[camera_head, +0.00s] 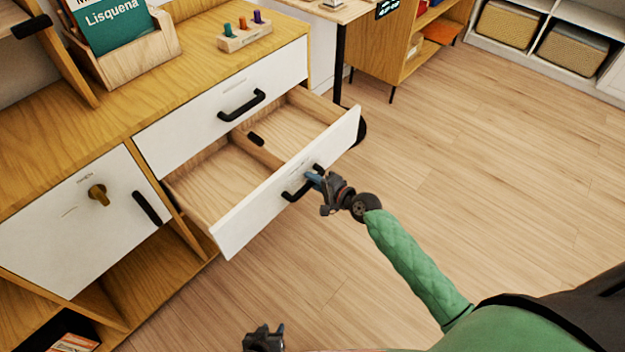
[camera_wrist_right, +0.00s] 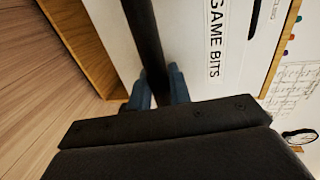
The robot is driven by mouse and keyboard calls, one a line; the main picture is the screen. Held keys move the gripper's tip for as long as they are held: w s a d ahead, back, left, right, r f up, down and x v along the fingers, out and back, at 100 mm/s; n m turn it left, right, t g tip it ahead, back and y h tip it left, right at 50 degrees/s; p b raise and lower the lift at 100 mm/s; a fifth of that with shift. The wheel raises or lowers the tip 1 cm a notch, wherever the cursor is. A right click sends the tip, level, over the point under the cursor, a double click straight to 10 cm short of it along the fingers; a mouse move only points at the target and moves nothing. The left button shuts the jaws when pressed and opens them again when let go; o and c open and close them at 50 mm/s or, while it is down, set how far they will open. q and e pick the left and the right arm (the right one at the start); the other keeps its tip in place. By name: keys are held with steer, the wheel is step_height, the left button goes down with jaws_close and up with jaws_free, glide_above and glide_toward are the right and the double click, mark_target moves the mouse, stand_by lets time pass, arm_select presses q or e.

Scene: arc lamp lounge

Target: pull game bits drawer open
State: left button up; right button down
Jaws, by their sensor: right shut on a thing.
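The game bits drawer (camera_head: 245,228) is the lower white-fronted drawer of the wooden cabinet and stands pulled well out, its wooden inside showing. A divider splits it, and a small dark object (camera_head: 256,139) is in it. My right gripper (camera_head: 314,180) is at the drawer's black bar handle (camera_head: 290,195), shut on it. In the right wrist view the blue fingertips (camera_wrist_right: 160,90) sit on both sides of the black handle (camera_wrist_right: 146,40), beside the printed label "GAME BITS" (camera_wrist_right: 215,40). My left gripper (camera_head: 264,338) is low at the bottom edge, away from the cabinet; its jaws are unclear.
Above is a shut white drawer (camera_head: 180,140) with a black handle. At left is a white door (camera_head: 75,225) with a brass knob. A book box (camera_head: 150,55) and a peg block (camera_head: 245,38) stand on top. The wooden floor (camera_head: 470,140) at right is clear.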

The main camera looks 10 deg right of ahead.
steer(key=c, duration=1.6)
jaws_free()
steer(key=v, duration=0.7)
steer(key=shift+s+d, duration=0.25)
steer(key=shift+s, duration=0.1)
